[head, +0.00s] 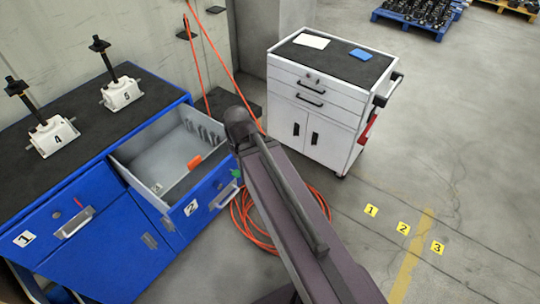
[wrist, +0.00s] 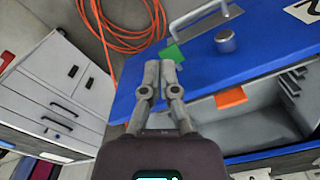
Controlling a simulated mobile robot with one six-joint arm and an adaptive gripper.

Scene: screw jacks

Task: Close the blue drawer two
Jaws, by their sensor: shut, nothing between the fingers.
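The blue drawer two (head: 212,198) stands pulled out of the blue workbench in the head view, its grey inside showing and a "2" label on its front. Its silver handle (head: 223,195) is on the front face. In the wrist view the drawer's blue front (wrist: 275,48) shows with the handle (wrist: 204,14) and a round grey lock (wrist: 226,41). My gripper (wrist: 163,66) is shut and empty, its fingertips appearing beside the drawer front near a green piece (wrist: 173,53). Contact cannot be told. In the head view my gripper is not clearly seen.
An orange block (head: 195,162) lies in the drawer. Drawer one (head: 72,222) is closed. Two screw jacks (head: 52,134) (head: 120,92) stand on the bench. A white tool cabinet (head: 318,115) stands to the right. Orange hose (head: 247,225) coils on the floor.

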